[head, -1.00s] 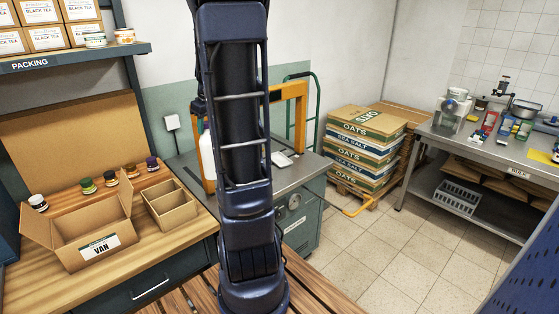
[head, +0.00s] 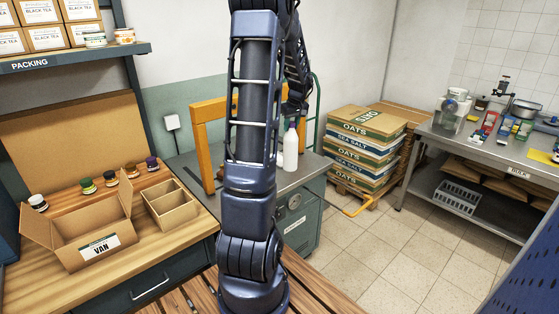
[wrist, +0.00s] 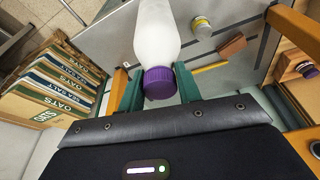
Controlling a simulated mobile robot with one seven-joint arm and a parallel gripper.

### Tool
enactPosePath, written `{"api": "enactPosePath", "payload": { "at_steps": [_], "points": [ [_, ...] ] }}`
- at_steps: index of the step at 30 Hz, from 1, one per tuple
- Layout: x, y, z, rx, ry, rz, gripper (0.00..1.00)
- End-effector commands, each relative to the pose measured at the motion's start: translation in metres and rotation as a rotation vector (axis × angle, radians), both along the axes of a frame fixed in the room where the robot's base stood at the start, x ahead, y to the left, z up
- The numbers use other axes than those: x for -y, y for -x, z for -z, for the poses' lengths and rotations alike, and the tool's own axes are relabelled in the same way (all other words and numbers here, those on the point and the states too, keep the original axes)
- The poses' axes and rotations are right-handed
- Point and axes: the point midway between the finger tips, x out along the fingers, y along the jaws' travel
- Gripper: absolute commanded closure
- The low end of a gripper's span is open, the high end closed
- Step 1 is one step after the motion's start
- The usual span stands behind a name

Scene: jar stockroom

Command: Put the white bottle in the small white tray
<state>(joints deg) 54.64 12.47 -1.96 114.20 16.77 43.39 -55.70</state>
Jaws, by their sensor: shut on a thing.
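The white bottle (head: 291,150) with a purple cap hangs upright below my gripper in the head view, over the right part of the grey bench. In the wrist view, my gripper (wrist: 158,88) is shut on the white bottle (wrist: 157,32) near its purple cap, which sits between the green fingers. In the head view the fingers are too small and dark to make out. The small white tray is not clearly visible now; a little white shows beside the bottle, partly behind my arm. Whether the bottle touches anything below is unclear.
An orange frame (head: 201,150) stands on the grey bench. In the wrist view a small jar (wrist: 201,26), a brown block (wrist: 232,45) and a yellow stick (wrist: 210,66) lie near the bottle. Stacked oats and sea salt sacks (head: 364,143) stand to the right.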

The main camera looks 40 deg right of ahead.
Motion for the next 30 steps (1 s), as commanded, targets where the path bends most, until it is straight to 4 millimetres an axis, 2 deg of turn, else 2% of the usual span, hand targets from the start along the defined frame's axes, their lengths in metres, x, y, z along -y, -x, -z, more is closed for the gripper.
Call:
{"api": "enactPosePath", "payload": {
  "at_steps": [1, 6, 11, 14, 20, 30],
  "points": [
    [0.015, 0.009, 0.003, 0.001, 0.000, 0.023, 1.00],
    [0.048, 0.032, 0.012, 0.000, 0.002, 0.075, 1.00],
    [0.065, 0.045, 0.017, 0.000, 0.001, 0.103, 1.00],
    [0.069, 0.047, 0.018, 0.000, 0.002, 0.109, 1.00],
    [0.070, 0.024, 0.018, 0.001, 0.002, 0.109, 1.00],
    [0.070, -0.043, 0.019, 0.001, 0.001, 0.107, 1.00]
  ]
}}
